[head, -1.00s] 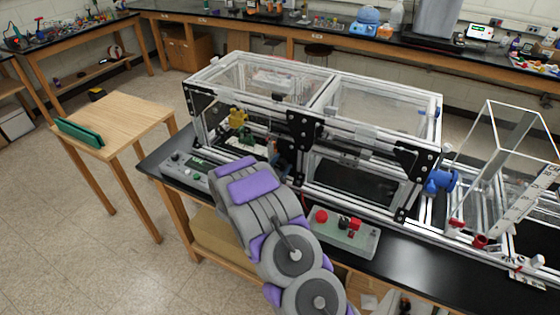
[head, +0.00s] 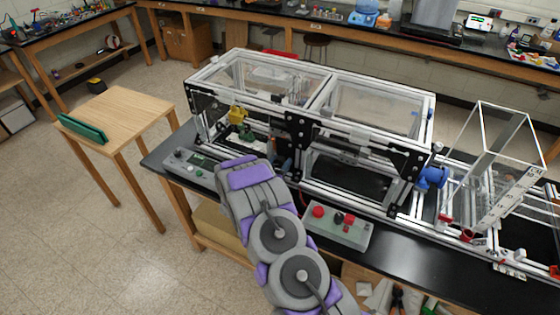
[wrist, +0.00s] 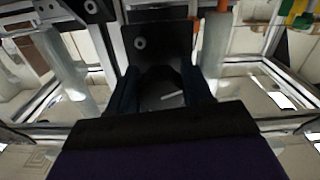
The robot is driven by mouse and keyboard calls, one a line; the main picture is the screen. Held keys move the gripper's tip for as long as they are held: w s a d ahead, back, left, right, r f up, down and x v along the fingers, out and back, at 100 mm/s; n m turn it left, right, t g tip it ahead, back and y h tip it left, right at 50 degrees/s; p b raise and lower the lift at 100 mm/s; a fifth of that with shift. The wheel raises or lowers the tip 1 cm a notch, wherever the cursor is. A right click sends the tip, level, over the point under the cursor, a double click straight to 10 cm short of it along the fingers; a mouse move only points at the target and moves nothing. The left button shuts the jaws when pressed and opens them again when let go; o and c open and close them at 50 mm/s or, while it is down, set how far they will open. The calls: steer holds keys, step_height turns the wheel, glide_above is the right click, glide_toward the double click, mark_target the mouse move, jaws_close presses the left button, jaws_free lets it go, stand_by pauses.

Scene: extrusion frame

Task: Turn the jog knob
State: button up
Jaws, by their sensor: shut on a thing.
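In the wrist view, my gripper (wrist: 160,94) has its two dark teal fingers on either side of a dark thing with a short white line, which looks like the jog knob (wrist: 168,98). The gripper is shut on it. A black plate (wrist: 160,42) with a bolt stands just beyond. In the head view, my arm reaches to the front of the extrusion frame (head: 310,115), and the arm hides the knob and most of the gripper.
A grey control panel (head: 192,168) lies left of my arm. A box with red buttons (head: 340,228) lies right of it. A yellow part (head: 237,114) is inside the frame. A wooden side table (head: 125,110) with a green object (head: 82,128) stands left.

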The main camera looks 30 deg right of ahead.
stand_by(0.3)
steer(key=o, duration=1)
steer(key=shift+c, duration=0.2)
steer(key=shift+a, duration=0.1)
steer(key=v, duration=1.7)
steer(key=shift+a+f, duration=0.1)
steer(key=shift+a+b, duration=0.1)
steer(key=shift+b, duration=0.2)
